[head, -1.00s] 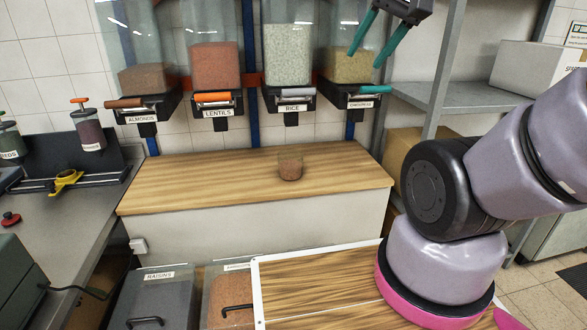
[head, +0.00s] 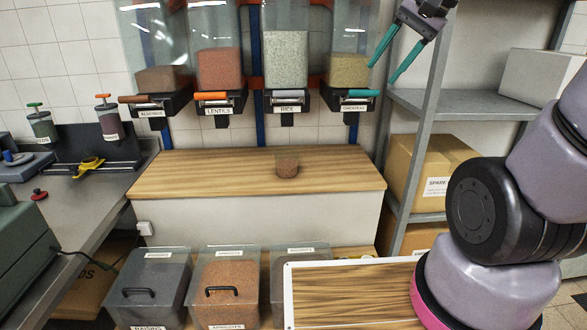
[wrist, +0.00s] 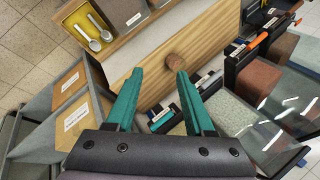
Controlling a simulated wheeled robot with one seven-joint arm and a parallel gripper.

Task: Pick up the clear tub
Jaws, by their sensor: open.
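The clear tub (head: 287,166) stands upright on the wooden counter (head: 210,178), a little right of its middle, with brown contents inside. In the wrist view the tub (wrist: 174,62) shows small, beyond the fingertips. My gripper (head: 388,70) is up at the top right in the head view, in front of the shelf post, well above the tub and apart from it. Its teal fingers are spread with nothing between them, as the wrist view (wrist: 158,80) also shows.
Several dispensers, including lentils (head: 219,75) and rice (head: 286,60), hang above the counter's back. A grey shelf (head: 440,103) with a cardboard box (head: 420,165) stands at right. Lidded bins (head: 228,285) sit below the counter's front. The counter around the tub is bare.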

